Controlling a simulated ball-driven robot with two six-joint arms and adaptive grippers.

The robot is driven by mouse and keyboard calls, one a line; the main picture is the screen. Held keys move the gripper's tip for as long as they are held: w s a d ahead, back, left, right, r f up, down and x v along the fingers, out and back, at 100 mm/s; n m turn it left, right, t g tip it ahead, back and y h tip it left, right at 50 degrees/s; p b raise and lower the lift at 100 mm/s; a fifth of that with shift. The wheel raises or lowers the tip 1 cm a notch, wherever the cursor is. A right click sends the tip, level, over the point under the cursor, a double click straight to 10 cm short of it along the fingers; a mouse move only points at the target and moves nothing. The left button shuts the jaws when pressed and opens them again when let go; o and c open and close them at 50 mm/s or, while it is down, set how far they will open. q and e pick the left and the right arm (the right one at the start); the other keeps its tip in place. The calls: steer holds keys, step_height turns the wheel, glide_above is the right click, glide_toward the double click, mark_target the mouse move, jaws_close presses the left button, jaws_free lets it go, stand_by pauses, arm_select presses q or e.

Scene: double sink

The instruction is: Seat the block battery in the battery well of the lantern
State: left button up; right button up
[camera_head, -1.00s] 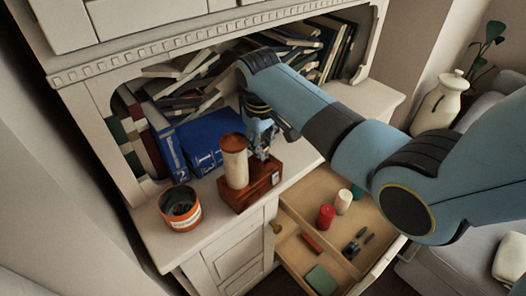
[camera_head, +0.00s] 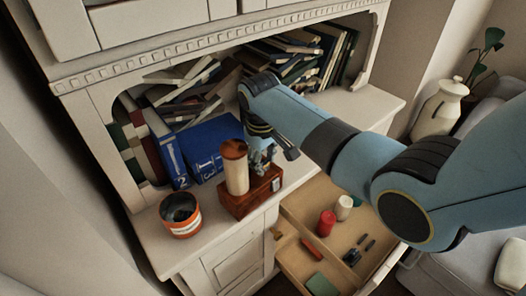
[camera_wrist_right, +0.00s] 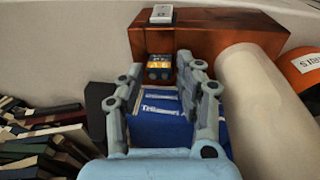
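The lantern (camera_head: 236,168) stands on the cabinet top, with a cream cylinder and a reddish-brown base (camera_head: 240,206). In the right wrist view, the block battery (camera_wrist_right: 158,68) sits at the brown base (camera_wrist_right: 205,40), its yellow-and-dark end showing. How deep it sits in the well cannot be told. My right gripper (camera_wrist_right: 161,66) is open, its grey fingertips on either side of the battery with small gaps. In the head view my right gripper (camera_head: 268,158) is behind the lantern's cylinder, fingers spread, and the battery is hidden. My left gripper is not in view.
An orange-banded can (camera_head: 181,215) stands left of the lantern. Blue books (camera_head: 205,145) and stacked books fill the shelf behind. Below, an open drawer (camera_head: 330,200) holds a red cylinder (camera_head: 326,223), a white cylinder (camera_head: 343,207) and small items.

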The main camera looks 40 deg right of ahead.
step_height(320, 180, up, 12)
steer(key=s+a, duration=0.1)
steer(key=shift+a, duration=0.15)
steer(key=shift+s, duration=0.1)
stand_by(0.5)
